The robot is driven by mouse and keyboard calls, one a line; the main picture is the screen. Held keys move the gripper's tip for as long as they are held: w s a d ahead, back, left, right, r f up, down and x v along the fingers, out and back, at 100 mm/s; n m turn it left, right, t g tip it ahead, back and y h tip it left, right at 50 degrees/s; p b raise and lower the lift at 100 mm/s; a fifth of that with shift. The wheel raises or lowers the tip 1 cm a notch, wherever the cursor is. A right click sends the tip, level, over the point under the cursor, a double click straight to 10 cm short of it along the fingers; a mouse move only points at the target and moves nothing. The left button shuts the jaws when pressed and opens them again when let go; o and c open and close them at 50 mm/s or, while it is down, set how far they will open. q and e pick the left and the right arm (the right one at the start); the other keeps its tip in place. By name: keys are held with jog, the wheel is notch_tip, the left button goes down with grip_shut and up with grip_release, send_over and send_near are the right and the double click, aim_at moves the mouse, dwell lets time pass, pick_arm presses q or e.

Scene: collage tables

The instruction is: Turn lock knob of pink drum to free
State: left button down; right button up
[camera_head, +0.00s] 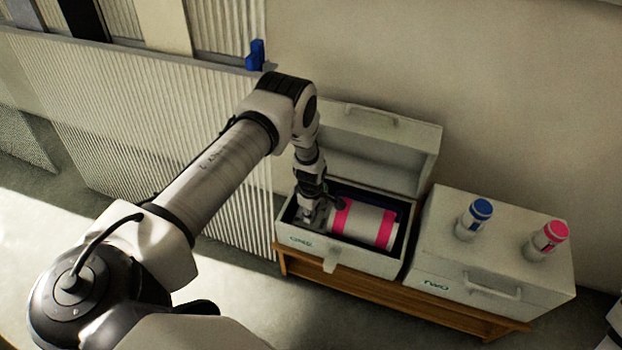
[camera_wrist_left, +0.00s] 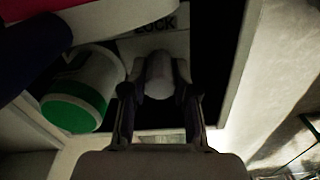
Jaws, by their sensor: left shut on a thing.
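The pink drum (camera_head: 362,222), white with pink bands, lies on its side in the open box (camera_head: 352,260) lettered ONE. My left gripper (camera_head: 308,213) reaches down into the box at the drum's left end. In the left wrist view its fingers are shut on the rounded white lock knob (camera_wrist_left: 159,74), one finger on each side. Behind the knob a pale plate (camera_wrist_left: 180,42) carries dark lettering that seems to read LOCK, partly cut off. In the head view the gripper hides the knob. My right gripper is not in view.
The raised lid (camera_head: 375,145) stands behind the drum. Right of it, a closed box (camera_head: 450,265) lettered TWO bears a blue-capped bottle (camera_head: 474,218) and a pink-capped bottle (camera_head: 547,240). In the wrist view, a white cylinder with a green end (camera_wrist_left: 75,110) lies close left of my fingers.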

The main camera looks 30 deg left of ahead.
pick_arm(q)
jog(key=shift+s+d+f, duration=0.1)
jog(key=shift+s+f, duration=0.1)
jog(key=shift+s, duration=0.05)
dwell(0.3)
jog(key=c, duration=0.9)
grip_release()
jog(key=shift+w, duration=0.2)
notch_tip(320, 180, up, 12)
jog(key=shift+f, duration=0.1)
